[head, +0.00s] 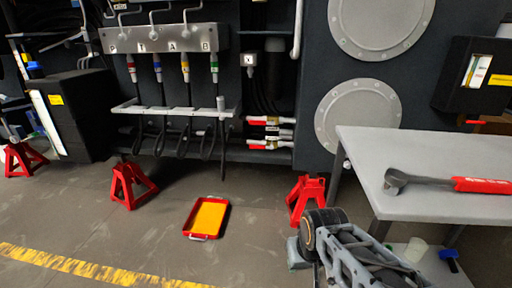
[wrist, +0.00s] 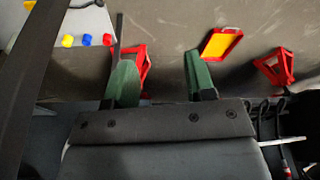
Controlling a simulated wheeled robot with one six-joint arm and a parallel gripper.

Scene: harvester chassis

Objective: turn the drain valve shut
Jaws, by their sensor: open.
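I cannot make out the drain valve for certain in either view. A dark vertical rod or hose (head: 223,135) hangs from the rack at the chassis front, above and behind a red tray with a yellow-orange inside (head: 209,217). The tray lies on the floor and also shows in the wrist view (wrist: 221,44). My gripper (wrist: 161,78) is open, with two green-padded fingers apart and nothing seen between them. In the head view my arm is low at the bottom right, beside the workbench; the fingertips are not clear there.
Red jack stands (head: 133,186) (head: 304,197) stand left and right of the tray. A grey workbench (head: 440,205) at right carries a red-handled wrench (head: 440,184). Hoses hang below the labelled manifold (head: 160,39). Red-and-white fittings (head: 268,121) sit right of them. Floor before the tray is clear.

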